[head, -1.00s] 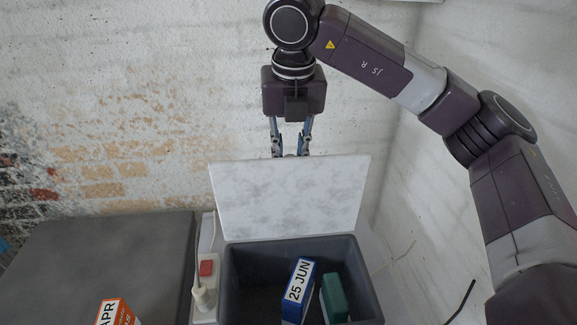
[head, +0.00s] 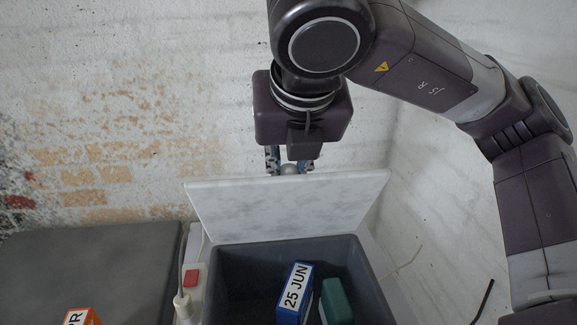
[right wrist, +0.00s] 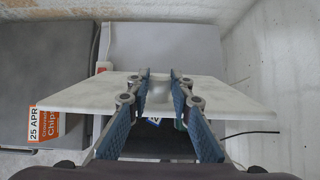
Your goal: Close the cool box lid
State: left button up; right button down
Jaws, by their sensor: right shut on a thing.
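The cool box (head: 368,280) is a dark grey open bin in the lower middle of the head view. Its white speckled lid (head: 285,208) is hinged at the back and stands raised, tilted partly forward over the box. My right gripper (head: 289,164) is shut on the pale round knob at the lid's upper edge. The right wrist view shows the lid (right wrist: 90,94) ahead, with the knob (right wrist: 158,92) between the two fingers. A blue carton marked 25 JUN (head: 295,290) and a green item (head: 336,300) are inside the box. My left gripper is not in view.
A grey flat surface (head: 90,265) lies left of the box, with an orange carton (head: 82,317) on it. A white power strip with a red switch (head: 190,278) and a plug stands between them. White brick walls close off the back and right. Thin cables lie at right.

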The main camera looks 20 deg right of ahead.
jog(key=shift+r, duration=0.1)
jog(key=c, duration=1.7)
grip_release()
jog(key=v, duration=1.2)
jog(key=shift+d, duration=0.1)
